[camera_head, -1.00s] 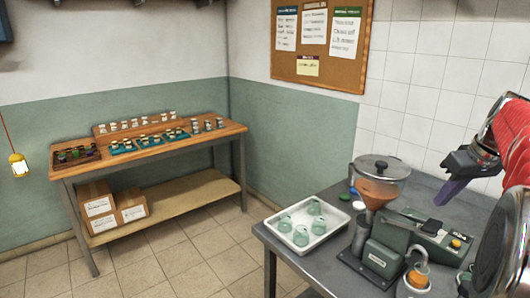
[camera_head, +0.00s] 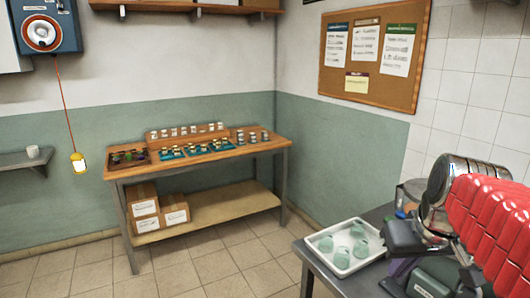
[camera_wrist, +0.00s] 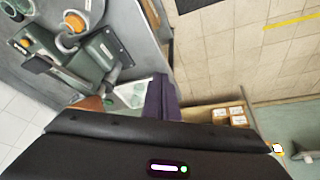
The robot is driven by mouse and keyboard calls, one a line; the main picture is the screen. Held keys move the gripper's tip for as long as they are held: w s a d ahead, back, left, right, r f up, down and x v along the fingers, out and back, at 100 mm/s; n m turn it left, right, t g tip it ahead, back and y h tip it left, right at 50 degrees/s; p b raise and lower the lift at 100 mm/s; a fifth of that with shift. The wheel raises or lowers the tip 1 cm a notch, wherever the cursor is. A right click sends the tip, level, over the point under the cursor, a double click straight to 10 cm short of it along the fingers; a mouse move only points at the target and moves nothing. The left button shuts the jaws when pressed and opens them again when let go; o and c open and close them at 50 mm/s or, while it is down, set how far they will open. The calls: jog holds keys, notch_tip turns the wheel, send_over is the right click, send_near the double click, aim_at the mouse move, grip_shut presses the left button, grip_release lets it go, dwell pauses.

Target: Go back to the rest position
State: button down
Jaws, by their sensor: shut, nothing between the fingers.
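My gripper (camera_head: 398,268) is in the head view at the right, over the steel table and just right of the white tray. Its purple fingers (camera_wrist: 162,98) show together in the wrist view, shut and empty. My red arm hides much of the table's right side. The white tray (camera_head: 322,243) holds several pale green glass jars (camera_head: 358,232) and stands on the near left part of the steel table (camera_head: 345,284). The green filling machine (camera_wrist: 105,50) shows in the wrist view, but is mostly hidden in the head view.
A wooden bench (camera_head: 205,158) along the back wall carries several small jars and trays. Cardboard boxes (camera_head: 145,208) sit on its lower shelf. A yellow lantern (camera_head: 79,163) hangs on a red cord at the left. The tiled floor (camera_head: 205,272) between bench and table is clear.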

jog(key=s+a+f, duration=0.8)
jog(key=s+a, duration=0.2)
jog(key=a, duration=0.1)
jog(key=shift+f+t, duration=0.15)
jog(key=shift+t, duration=0.25)
jog(key=shift+s+a, duration=0.1)
dwell(0.5)
